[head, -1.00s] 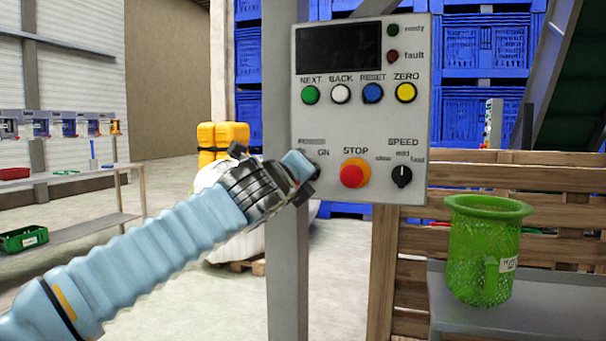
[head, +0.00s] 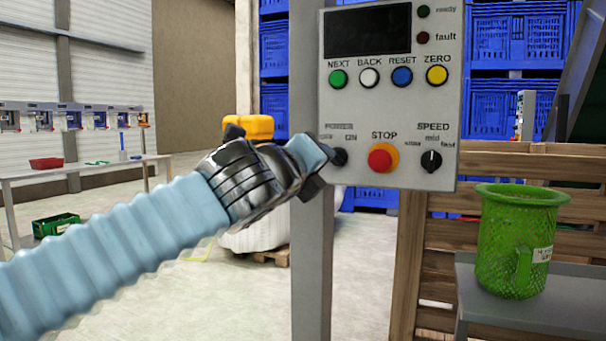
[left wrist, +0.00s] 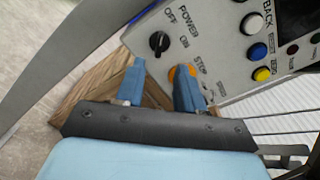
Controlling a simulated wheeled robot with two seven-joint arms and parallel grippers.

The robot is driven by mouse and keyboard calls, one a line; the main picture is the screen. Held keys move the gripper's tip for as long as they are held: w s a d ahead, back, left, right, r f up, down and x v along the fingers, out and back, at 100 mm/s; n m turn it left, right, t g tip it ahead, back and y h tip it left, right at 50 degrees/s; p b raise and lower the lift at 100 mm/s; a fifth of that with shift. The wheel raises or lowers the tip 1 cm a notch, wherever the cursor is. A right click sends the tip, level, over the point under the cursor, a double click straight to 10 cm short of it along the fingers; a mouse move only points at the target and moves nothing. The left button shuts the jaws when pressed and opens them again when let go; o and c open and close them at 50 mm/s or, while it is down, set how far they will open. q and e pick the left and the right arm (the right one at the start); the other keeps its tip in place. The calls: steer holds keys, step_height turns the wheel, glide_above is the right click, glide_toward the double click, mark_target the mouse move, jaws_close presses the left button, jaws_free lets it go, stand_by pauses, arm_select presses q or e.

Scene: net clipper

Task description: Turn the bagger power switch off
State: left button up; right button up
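The bagger power switch (head: 340,157) is a small black knob at the lower left of the grey control panel, under the POWER, OFF and ON labels. It shows in full in the left wrist view (left wrist: 159,42); I cannot tell surely which label its pointer faces. My left gripper (head: 318,163) is close to the panel, at the switch's left in the head view. In the left wrist view its two blue fingers (left wrist: 158,72) are apart with nothing between them, and the knob lies just beyond the fingertips, apart from them. My right gripper is in neither view.
The red STOP button (head: 382,158) with its orange-yellow collar sits right of the switch, and the SPEED knob (head: 431,161) is farther right. A grey post (head: 312,260) stands behind the panel. A green mesh basket (head: 515,245) stands on a grey shelf at the right.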

arm_select(q)
steer(key=v, duration=0.5)
steer(key=shift+s+a, duration=0.1)
steer(key=shift+s, duration=0.1)
